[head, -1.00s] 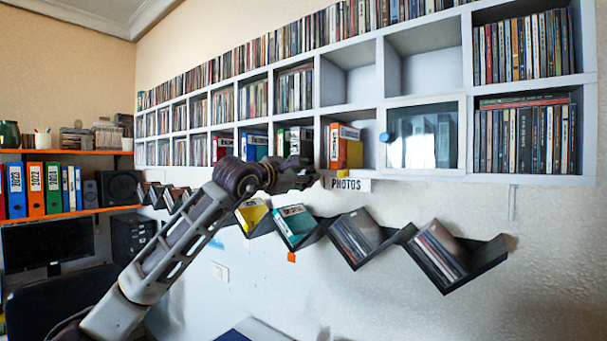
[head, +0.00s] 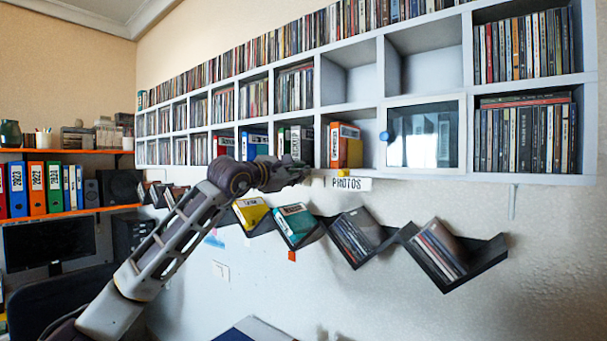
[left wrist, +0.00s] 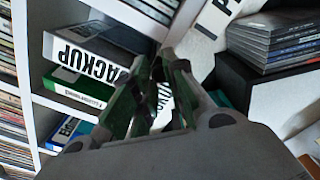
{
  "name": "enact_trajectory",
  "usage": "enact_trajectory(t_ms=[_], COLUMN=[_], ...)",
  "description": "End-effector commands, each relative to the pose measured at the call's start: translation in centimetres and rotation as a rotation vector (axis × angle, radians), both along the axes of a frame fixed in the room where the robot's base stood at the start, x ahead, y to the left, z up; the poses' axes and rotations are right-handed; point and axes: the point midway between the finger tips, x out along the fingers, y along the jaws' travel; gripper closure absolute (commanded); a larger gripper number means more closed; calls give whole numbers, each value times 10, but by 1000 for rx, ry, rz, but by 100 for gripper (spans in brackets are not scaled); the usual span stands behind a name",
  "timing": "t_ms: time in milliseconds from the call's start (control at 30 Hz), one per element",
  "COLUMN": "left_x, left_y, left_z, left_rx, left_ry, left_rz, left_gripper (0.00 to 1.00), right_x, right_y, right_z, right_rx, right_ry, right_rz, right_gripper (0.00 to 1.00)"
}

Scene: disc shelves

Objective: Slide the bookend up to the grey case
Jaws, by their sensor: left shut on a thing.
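The grey case (head: 308,145), labelled BACKUP, stands upright in a lower compartment of the white wall shelf, right of a green-and-white case. It also shows in the left wrist view (left wrist: 100,37), with its white label towards me. My left gripper (head: 300,170) is at the shelf's lower front edge, just below the grey case. In the left wrist view my left gripper (left wrist: 158,75) has its fingers close together, shut on the bookend. The bookend is mostly hidden by the fingers, so its shape cannot be made out. My right gripper is not in view.
An orange case (head: 348,146) stands in the compartment to the right, with a PHOTOS sign (head: 347,184) at the edge below. A glass-fronted compartment (head: 424,135) is further right. A dark zigzag shelf (head: 398,238) with discs and cases hangs below my gripper.

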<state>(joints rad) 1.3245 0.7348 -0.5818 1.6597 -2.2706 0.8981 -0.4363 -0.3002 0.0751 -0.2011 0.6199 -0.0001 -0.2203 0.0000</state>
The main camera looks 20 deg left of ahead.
Motion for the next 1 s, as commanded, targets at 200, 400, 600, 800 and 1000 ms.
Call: enact_trajectory(t_ms=[200,400,600,800,1000], left_x=[7,7,6,6,6], left_y=[21,21,20,20,20], left_z=[1,1,1,1,1], left_rx=[-1,-1,-1,-1,-1], left_ry=[-3,-3,-2,-2,-2], left_rz=[4,3,2,2,2], left_gripper=[100,100,66,61,61], right_x=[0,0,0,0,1], right_y=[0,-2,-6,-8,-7], right_z=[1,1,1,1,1], right_rx=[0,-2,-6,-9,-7], right_ry=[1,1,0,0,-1], right_rz=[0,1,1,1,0], right_gripper=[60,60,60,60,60])
